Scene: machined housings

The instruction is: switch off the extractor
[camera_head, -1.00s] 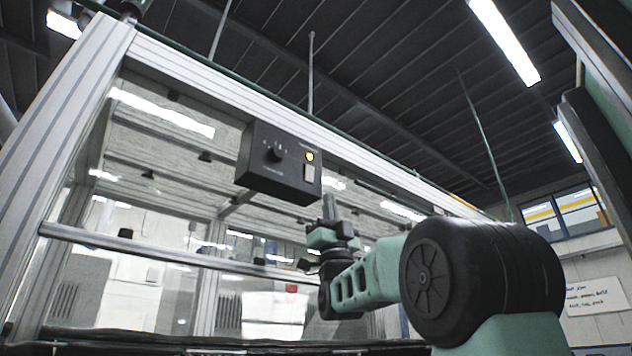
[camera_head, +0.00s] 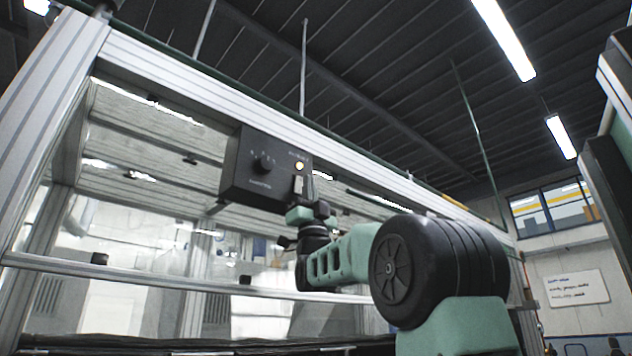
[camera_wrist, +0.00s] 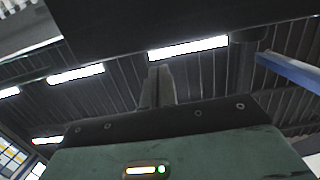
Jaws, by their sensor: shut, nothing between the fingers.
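The extractor's black control box (camera_head: 236,172) hangs on the aluminium frame's upper beam in the head view. My gripper (camera_head: 309,186) points upward at the box's lower right, close beside the switch. The arm partly covers that corner, and I cannot tell whether the fingertips touch the switch. In the wrist view my gripper (camera_wrist: 159,84) is shut and empty, below a large dark surface, probably the box's underside.
The aluminium beam (camera_head: 190,75) runs above the box, and a horizontal rail (camera_head: 150,278) crosses below it. Clear panels fill the enclosure behind. A whiteboard (camera_head: 577,288) hangs on the far right wall. The space left of my gripper, under the box, looks free.

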